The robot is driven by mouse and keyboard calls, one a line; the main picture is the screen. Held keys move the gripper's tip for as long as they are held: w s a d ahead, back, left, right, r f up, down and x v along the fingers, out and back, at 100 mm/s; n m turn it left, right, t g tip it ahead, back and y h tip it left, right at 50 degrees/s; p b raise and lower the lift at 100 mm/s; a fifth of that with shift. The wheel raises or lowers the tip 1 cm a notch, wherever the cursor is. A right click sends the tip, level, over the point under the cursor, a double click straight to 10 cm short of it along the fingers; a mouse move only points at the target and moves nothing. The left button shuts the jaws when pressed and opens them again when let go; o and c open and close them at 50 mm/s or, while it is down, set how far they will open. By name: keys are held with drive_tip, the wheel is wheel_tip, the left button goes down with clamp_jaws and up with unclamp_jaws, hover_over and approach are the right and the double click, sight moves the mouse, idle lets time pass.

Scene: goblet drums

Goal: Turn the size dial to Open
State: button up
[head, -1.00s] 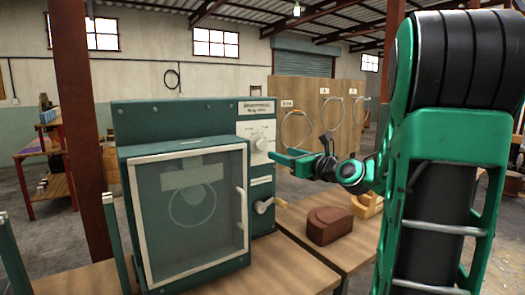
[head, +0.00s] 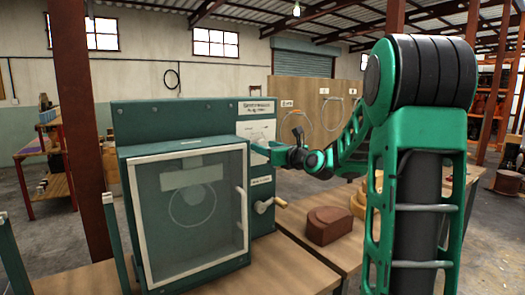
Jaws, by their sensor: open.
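The size dial sits on a white panel (head: 256,129) at the upper right of the green machine (head: 160,115). The dial itself is mostly or wholly hidden behind my gripper. My gripper (head: 262,149) is in front of the panel's lower part, at the dial's place, with green fingers pointing left toward the machine. It is open. I cannot tell whether the fingers touch the dial or stand around it. The panel's small lettering is too small to read, so the dial's setting does not show.
A glazed door (head: 190,235) with an upright handle fills the machine's front. A crank (head: 268,205) juts out below the panel. A brown block (head: 329,226) lies on the wooden bench at the right. A board with rings (head: 300,92) stands behind.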

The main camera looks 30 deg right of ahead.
drive_tip(key=c, duration=1)
drive_tip(key=shift+a, duration=0.1)
drive_tip(key=shift+c, duration=0.2)
